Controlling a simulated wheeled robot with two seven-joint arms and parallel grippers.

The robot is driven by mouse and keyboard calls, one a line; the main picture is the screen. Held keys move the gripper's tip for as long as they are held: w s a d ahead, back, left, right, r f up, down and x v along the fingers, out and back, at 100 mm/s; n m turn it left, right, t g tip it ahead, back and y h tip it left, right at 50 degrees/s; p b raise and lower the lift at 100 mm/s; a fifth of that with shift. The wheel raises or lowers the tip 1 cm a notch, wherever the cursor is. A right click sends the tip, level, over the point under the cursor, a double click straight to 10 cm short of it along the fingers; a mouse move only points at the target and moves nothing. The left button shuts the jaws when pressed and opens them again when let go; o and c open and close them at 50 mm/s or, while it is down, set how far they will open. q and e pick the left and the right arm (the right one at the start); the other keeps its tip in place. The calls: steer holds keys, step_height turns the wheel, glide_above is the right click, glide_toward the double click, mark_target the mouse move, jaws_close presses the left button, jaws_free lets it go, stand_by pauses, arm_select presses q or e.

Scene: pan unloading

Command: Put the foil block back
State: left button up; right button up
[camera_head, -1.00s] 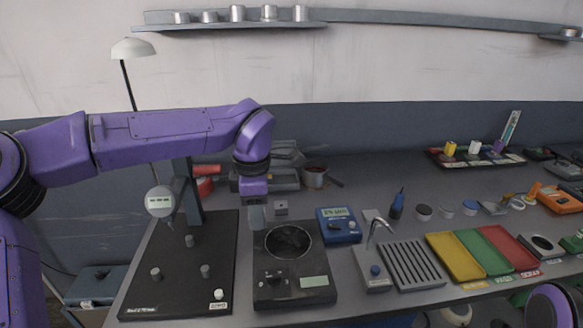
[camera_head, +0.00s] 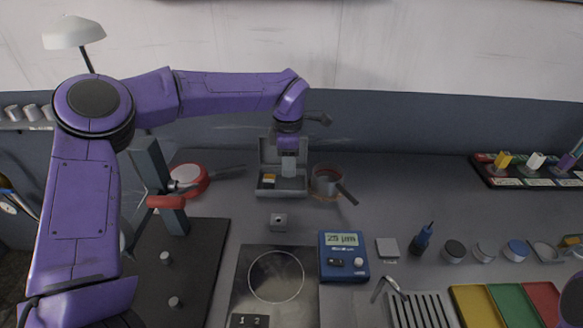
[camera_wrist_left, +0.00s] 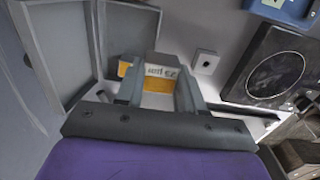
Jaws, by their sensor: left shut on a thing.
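The open grey case (camera_head: 268,151) stands at the back of the bench, its lid raised behind. My left gripper (camera_head: 289,170) is at the right part of this case. In the left wrist view, my left gripper (camera_wrist_left: 160,92) is shut on the foil block (camera_wrist_left: 160,72), which is yellow-orange with a white band and an upside-down label that seems to read 25 µm. A yellow and white piece (camera_head: 269,180) also shows in the case beside the fingers; I cannot tell if it is the same block. Whether the held block touches the case floor is unclear. My right gripper is out of view.
A small grey block (camera_head: 278,220) and a blue gauge reading 25 µm (camera_head: 343,256) are in front.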

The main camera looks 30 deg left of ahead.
arm_select(q)
steer(key=p, duration=0.1)
glide_above(294, 183)
steer(key=shift+g, duration=0.3)
steer(key=f, duration=0.7)
steer(key=shift+w+f, duration=0.1)
steer(key=shift+w, duration=0.2)
steer(key=shift+s+a+f+p, duration=0.1)
steer(key=shift+s+f+p, duration=0.15)
steer(key=shift+f, duration=0.25)
steer(key=shift+s+a+f+p, duration=0.1)
steer(key=shift+f+p, duration=0.25)
steer(key=shift+f, duration=0.15)
steer(key=shift+s+f, duration=0.2)
steer(key=shift+f, duration=0.05)
steer(key=shift+w+d+f, duration=0.15)
steer(key=shift+w+f, duration=0.05)
steer(key=o, duration=0.7)
steer(key=shift+w+f, duration=0.15)
steer(key=shift+o, duration=0.5)
steer(key=shift+s+r, duration=0.25)
steer(key=shift+r, duration=0.05)
steer(key=shift+w+r, duration=0.1)
steer(key=shift+r, duration=0.2)
step_height(294, 183, up, 11)
steer(key=b, duration=0.2)
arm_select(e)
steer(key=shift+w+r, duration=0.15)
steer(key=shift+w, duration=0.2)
